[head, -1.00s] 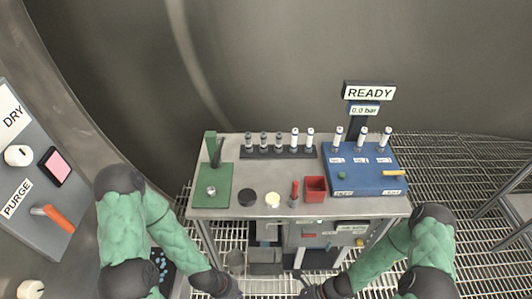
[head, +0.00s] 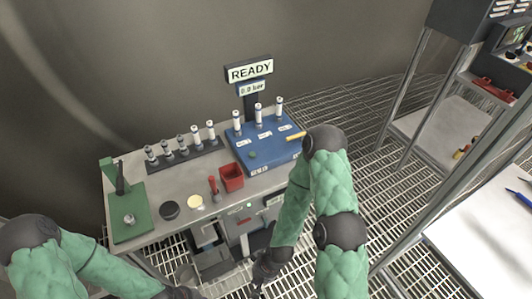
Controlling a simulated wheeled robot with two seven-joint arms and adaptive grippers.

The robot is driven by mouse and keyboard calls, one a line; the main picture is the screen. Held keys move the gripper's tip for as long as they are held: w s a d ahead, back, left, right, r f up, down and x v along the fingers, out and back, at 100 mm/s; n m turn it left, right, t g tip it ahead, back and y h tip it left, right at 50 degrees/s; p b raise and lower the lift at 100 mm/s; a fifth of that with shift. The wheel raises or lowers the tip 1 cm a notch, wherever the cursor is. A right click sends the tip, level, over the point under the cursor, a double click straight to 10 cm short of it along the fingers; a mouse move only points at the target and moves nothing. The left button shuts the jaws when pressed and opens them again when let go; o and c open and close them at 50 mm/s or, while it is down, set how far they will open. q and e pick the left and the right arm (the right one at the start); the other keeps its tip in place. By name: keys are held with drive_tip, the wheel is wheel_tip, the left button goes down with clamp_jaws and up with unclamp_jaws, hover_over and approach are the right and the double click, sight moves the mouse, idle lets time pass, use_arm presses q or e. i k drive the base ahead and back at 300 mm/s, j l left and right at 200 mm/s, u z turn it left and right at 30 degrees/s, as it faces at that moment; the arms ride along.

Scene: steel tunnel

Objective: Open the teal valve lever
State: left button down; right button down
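My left gripper (head: 182,293) is at the bottom edge, partly cut off. Neither gripper touches the bench top, and I see nothing held in either.
The steel bench (head: 160,195) holds a green plate (head: 130,222), a red bin (head: 231,177), a red-handled tool (head: 214,188) and a row of cylinders. A READY sign (head: 249,71) stands behind. Racks (head: 440,125) and a white table (head: 490,235) are at right; grating floor lies between.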

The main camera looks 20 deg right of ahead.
sight(265, 221)
drive_tip(key=z, duration=0.95)
